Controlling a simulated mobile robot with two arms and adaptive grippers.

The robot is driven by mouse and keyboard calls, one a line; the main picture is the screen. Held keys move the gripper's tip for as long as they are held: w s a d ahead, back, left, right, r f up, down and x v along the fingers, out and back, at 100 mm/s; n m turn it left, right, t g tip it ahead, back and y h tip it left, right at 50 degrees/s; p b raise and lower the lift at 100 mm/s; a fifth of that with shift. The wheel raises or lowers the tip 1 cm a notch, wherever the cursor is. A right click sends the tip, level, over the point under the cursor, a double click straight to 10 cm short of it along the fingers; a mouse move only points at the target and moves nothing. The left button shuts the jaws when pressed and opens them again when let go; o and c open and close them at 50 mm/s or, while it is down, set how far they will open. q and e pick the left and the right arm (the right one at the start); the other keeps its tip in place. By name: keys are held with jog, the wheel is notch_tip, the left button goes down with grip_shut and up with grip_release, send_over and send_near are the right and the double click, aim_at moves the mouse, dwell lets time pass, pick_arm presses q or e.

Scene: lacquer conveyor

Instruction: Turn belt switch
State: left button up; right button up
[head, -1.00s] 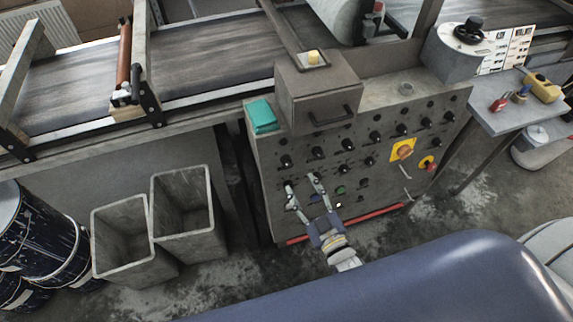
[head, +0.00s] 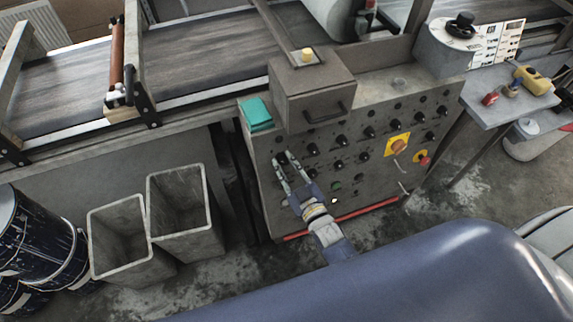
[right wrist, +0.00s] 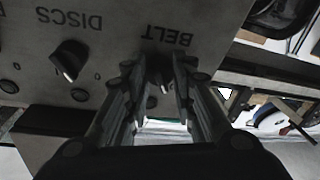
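The belt switch is a dark knob (right wrist: 160,76) beside the upside-down "BELT" label (right wrist: 166,36) in the right wrist view. In the head view, the leftmost upper knob on the grey control panel (head: 262,190) is at the fingertips, partly hidden. My right gripper (head: 287,158) reaches up to the panel. In the right wrist view its fingers (right wrist: 157,82) are apart, one on each side of the belt knob. A gap shows between them; I cannot tell whether either finger touches the knob. My left gripper is not in view.
The "DISCS" knob (right wrist: 70,58) is beside the belt knob. A box with a handle (head: 312,90) juts out above. Two grey bins (head: 130,245) stand left on the floor.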

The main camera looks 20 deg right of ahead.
grip_shut()
jog(key=shift+m, duration=0.3)
jog(key=m+h, duration=0.1)
jog(key=m, duration=0.5)
jog(key=shift+a+f+t+h+b, duration=0.1)
jog(key=shift+a+t+h+b, duration=0.05)
jog(key=shift+t+h+b, duration=0.2)
jog(key=m+h, duration=0.1)
jog(key=m, duration=0.2)
jog(key=m+h, duration=0.1)
jog(key=m, duration=0.3)
jog(key=shift+a+m, duration=0.15)
jog(key=shift+m, duration=0.15)
jog(key=o, duration=0.9)
grip_release()
jog(key=shift+o, duration=0.2)
